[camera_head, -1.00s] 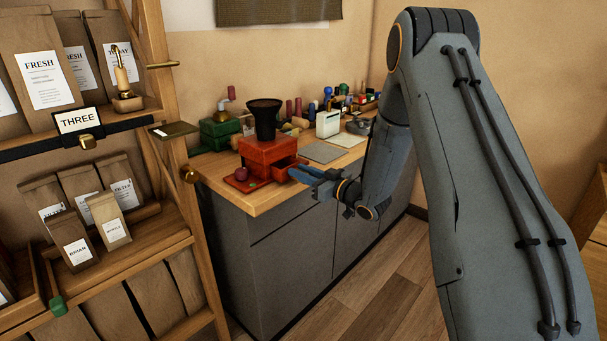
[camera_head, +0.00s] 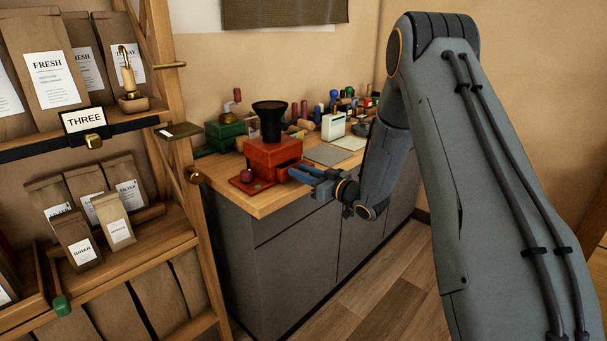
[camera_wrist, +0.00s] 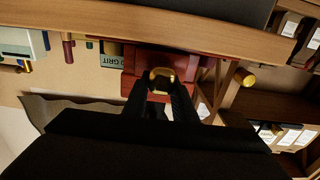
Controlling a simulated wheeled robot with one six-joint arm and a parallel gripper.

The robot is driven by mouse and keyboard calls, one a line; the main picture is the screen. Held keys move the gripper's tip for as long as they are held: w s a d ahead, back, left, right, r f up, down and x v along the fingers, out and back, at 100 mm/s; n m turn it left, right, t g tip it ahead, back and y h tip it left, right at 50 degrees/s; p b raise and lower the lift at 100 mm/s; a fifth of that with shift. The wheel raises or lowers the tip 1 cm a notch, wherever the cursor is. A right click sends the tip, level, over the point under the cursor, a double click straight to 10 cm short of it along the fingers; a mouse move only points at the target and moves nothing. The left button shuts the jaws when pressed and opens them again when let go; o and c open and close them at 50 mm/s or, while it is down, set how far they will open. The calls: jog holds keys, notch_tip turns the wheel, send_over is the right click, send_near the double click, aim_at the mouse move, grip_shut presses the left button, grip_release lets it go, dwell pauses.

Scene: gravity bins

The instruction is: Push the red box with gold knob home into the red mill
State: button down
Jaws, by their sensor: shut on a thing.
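The red mill (camera_head: 270,152) with a black hopper (camera_head: 269,117) stands upright on the wooden counter. In the wrist view, my gripper (camera_wrist: 161,82) is shut on the gold knob (camera_wrist: 162,73) at the front of the red box (camera_wrist: 130,84). In the head view, my gripper (camera_head: 293,173) is close against the mill's right front side. Little or nothing of the box stands out of the mill there. My fingers cover its front, so I cannot tell whether it is flush.
A green mill (camera_head: 225,133) stands behind the red one. A wooden shelf (camera_head: 165,110) with paper bags is at the left. The floor before the counter is clear.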

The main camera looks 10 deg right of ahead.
aim_at(292, 166)
jog(key=shift+b+x, duration=0.55)
jog(key=shift+x, duration=1)
jog(key=c, duration=1.4)
grip_release()
jog(key=shift+r, duration=0.15)
jog(key=shift+w+d, duration=0.15)
jog(key=shift+d, duration=0.1)
jog(key=shift+a, duration=0.45)
